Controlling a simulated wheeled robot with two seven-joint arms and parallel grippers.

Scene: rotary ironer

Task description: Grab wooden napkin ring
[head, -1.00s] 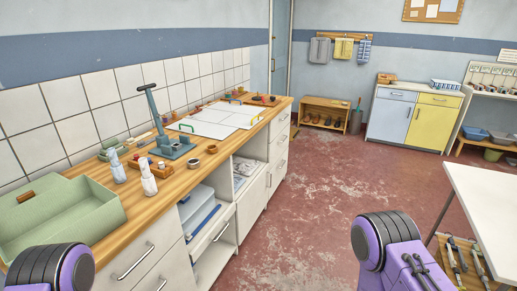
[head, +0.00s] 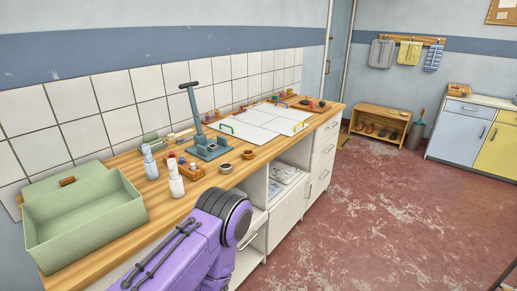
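One (head: 226,168) is near the front edge and looks like an open ring. The other (head: 248,154) is a little farther back to the right. Either could be the wooden napkin ring; they are too small to tell for sure. A purple link of my arm comes in at the bottom left, with its dark round joint in front of the counter, below the nearer round piece. Neither of my grippers is in view.
A green box (head: 90,222) stands at the counter's left end. White panels (head: 265,122) lie farther right.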

